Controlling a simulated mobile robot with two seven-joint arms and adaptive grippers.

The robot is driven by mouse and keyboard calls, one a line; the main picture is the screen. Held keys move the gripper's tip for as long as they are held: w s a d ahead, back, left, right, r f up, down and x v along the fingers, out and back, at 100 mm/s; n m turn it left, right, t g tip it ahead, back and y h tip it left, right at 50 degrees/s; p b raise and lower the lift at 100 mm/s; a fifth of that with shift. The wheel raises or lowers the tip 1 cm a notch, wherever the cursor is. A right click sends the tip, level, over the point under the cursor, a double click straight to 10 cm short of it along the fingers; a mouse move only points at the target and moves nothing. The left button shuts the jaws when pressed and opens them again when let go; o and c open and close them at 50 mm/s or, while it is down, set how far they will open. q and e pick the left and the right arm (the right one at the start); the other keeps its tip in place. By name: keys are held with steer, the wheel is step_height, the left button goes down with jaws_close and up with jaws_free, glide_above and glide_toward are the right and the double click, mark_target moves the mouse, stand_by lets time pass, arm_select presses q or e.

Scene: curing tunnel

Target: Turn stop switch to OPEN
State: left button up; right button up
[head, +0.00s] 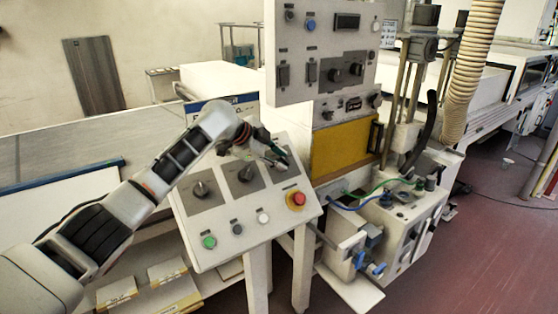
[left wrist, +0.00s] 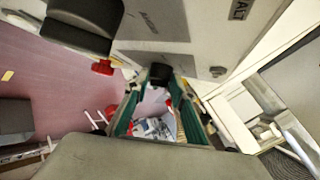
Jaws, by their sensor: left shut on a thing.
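A sloped white control panel (head: 222,228) carries several black rotary switches on grey plates. One switch (head: 200,189) is at the left and one (head: 245,173) is in the middle. My left gripper (head: 277,160) is at the upper right plate of the panel, and its fingers hide most of the switch there. In the left wrist view the green-edged fingers (left wrist: 160,84) are closed around a small black knob (left wrist: 160,73). Which switch is the stop switch, and which way the held knob points, I cannot tell. My right gripper is not in view.
A red mushroom button (head: 298,198) on a yellow base sits below the gripper. Green (head: 209,242), black and white buttons line the panel's lower edge. An upright white cabinet (head: 325,50) stands behind, above a yellow door (head: 345,147). Red floor is clear at right.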

arm_select(q)
steer(key=shift+w+r+m+g, duration=0.1)
steer(key=shift+m+g, duration=0.3)
steer(key=shift+g, duration=0.1)
stand_by(0.3)
steer(key=o, duration=1.1)
steer(key=v, duration=1.2)
steer(key=shift+r, duration=0.1)
steer(key=shift+d, duration=0.1)
